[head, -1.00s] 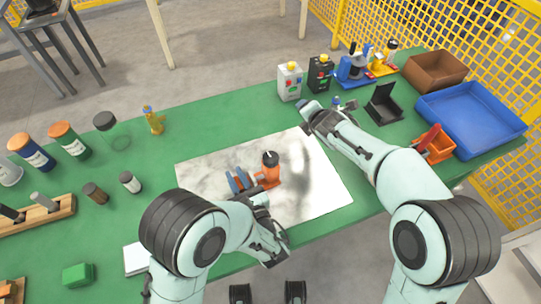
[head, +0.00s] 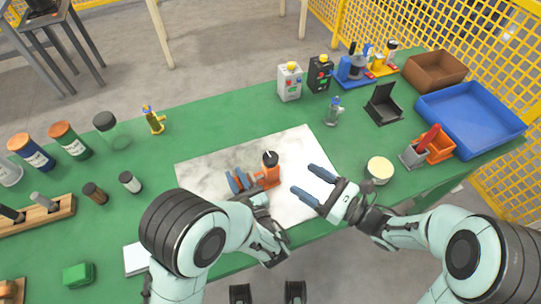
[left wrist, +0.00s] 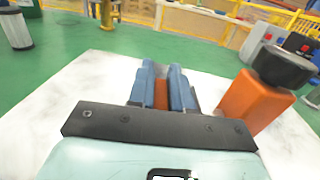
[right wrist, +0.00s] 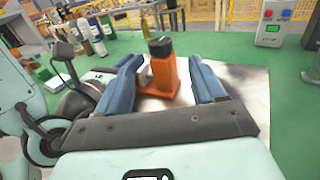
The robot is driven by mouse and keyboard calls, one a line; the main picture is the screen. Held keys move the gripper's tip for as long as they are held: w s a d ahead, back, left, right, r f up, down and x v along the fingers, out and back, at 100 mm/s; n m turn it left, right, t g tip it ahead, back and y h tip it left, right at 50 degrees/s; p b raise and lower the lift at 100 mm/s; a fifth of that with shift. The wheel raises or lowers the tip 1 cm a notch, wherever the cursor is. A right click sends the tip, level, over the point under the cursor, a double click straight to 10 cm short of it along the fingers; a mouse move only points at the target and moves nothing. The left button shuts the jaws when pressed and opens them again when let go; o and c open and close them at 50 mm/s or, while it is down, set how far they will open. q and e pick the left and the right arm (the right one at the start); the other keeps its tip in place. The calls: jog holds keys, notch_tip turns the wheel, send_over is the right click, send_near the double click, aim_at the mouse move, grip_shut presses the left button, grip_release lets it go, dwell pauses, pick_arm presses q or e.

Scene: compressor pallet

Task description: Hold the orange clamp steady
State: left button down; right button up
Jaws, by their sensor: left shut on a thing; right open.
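The orange clamp (head: 269,174), with a black knob on top, stands upright on the marble-patterned white board (head: 225,163). My left gripper (head: 238,182) is shut on the clamp's orange side part, seen between its blue fingers in the left wrist view (left wrist: 161,90). My right gripper (head: 312,184) is open and empty, to the right of the clamp and apart from it in the head view. In the right wrist view the clamp (right wrist: 162,76) shows ahead, between the open blue fingers (right wrist: 168,80).
Right of the board are a round cream-topped jar (head: 379,170), an orange bin (head: 437,150), a grey holder (head: 414,156), a blue tray (head: 455,128) and a small clear bottle (head: 333,112). Several bottles and jars line the left. The green table behind the board is mostly clear.

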aim_at(277, 162)
jog(key=x, duration=1.1)
jog(key=shift+w+a, duration=0.2)
jog(key=shift+a, duration=0.15)
jog(key=c, duration=1)
